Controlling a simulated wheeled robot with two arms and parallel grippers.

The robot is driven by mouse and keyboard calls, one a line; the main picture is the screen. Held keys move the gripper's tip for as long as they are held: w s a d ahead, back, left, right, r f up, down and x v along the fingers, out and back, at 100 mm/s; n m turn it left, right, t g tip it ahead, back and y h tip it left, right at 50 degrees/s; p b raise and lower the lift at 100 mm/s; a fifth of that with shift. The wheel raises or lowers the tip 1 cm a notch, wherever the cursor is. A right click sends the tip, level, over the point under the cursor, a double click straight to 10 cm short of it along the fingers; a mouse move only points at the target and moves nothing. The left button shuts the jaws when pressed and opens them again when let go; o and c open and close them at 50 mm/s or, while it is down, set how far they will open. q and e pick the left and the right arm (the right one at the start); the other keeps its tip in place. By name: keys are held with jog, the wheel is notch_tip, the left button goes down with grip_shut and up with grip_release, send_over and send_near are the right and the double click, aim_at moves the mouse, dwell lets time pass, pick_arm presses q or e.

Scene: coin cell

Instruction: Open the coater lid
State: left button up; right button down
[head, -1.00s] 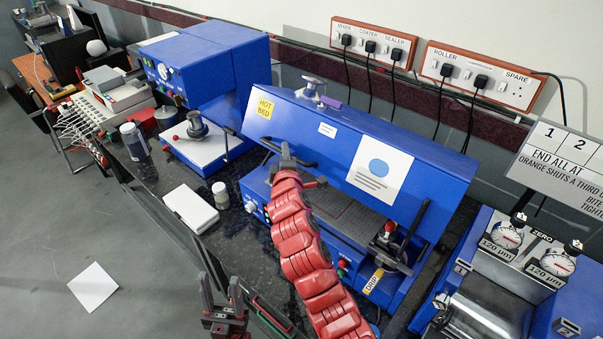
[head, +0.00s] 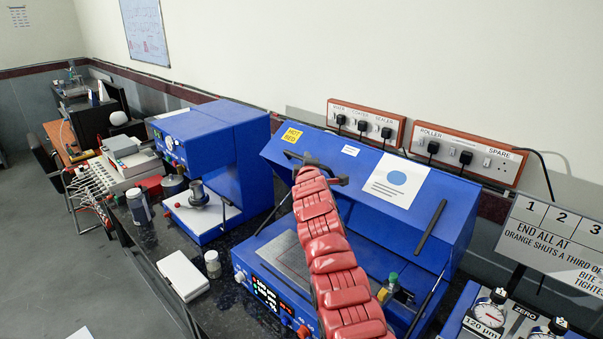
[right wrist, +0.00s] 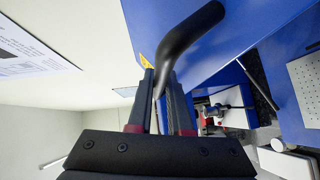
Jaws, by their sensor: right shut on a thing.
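The coater is the blue machine (head: 258,262) in the middle of the head view. Its blue lid (head: 345,185), with a yellow "HOT BED" label, stands raised and tilted above the bed (head: 283,258), and the bed shows under it. My right gripper (head: 307,160) is at the black lid handle (head: 341,181) on the lid's front. In the right wrist view the right gripper (right wrist: 168,88) is shut on the curved black handle (right wrist: 192,35). My red right arm hides the middle of the handle and part of the bed. My left gripper is not in view.
A blue machine (head: 240,150) stands left of the coater. A white box (head: 184,275) and a small jar (head: 212,264) lie on the dark bench. Dial gauges (head: 487,314) and a sign (head: 550,230) are at the right. Socket panels (head: 465,152) line the wall behind.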

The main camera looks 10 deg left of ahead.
jog(key=shift+w+d+r, duration=0.6)
jog(key=shift+w, duration=0.25)
jog(key=c, duration=0.8)
grip_release()
jog(key=shift+c, duration=0.2)
jog(key=shift+f, duration=0.1)
